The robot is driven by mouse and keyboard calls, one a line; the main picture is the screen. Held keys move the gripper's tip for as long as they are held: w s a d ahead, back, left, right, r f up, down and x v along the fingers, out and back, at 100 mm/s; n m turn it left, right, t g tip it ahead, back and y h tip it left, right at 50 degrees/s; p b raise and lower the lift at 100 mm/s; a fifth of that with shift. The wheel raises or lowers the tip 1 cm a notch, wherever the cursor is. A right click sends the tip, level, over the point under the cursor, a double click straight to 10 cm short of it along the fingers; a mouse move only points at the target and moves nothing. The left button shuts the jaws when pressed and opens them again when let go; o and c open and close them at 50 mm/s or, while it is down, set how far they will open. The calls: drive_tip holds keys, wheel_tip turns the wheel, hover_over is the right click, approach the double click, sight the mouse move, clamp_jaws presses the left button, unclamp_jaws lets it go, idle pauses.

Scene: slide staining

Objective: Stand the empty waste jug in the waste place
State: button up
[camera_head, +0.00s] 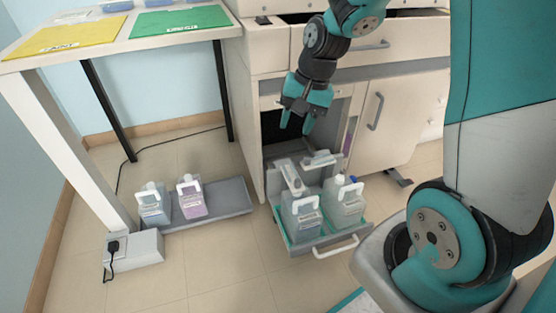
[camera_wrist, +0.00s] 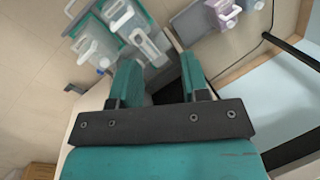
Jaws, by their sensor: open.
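My gripper (camera_head: 296,126) hangs open and empty in front of the cabinet's open bay, above the pulled-out drawer; it also shows in the wrist view (camera_wrist: 158,68). Two translucent jugs with white handles, a front left jug (camera_head: 302,222) and a right jug (camera_head: 345,208), stand in the drawer's teal tray (camera_head: 326,236). On the floor at left, a bluish jug (camera_head: 153,208) and a pink-purple jug (camera_head: 191,203) stand at a low grey platform (camera_head: 233,195). I cannot tell which jug is the empty waste jug, nor read their labels.
Pale spout-like parts (camera_head: 291,178) rise at the back of the drawer, close to the jugs. A white box with a plug (camera_head: 134,252) sits by the table leg. The platform's right end is bare. A white cabinet (camera_head: 397,110) stands right of the bay.

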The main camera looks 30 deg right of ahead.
drive_tip(key=s+a+r+n, duration=0.5)
drive_tip(key=s+a+n, duration=0.2)
drive_tip(key=s+a, duration=0.1)
drive_tip(key=s+a+r+n+g+y, duration=0.1)
drive_tip(key=s+a+r+n, duration=0.4)
drive_tip(key=s, duration=0.5)
drive_tip(key=a+n, duration=0.2)
drive_tip(key=a, duration=0.1)
drive_tip(key=shift+s+a+r, duration=0.15)
drive_tip(key=shift+s+r, duration=0.05)
drive_tip(key=shift+r, duration=0.2)
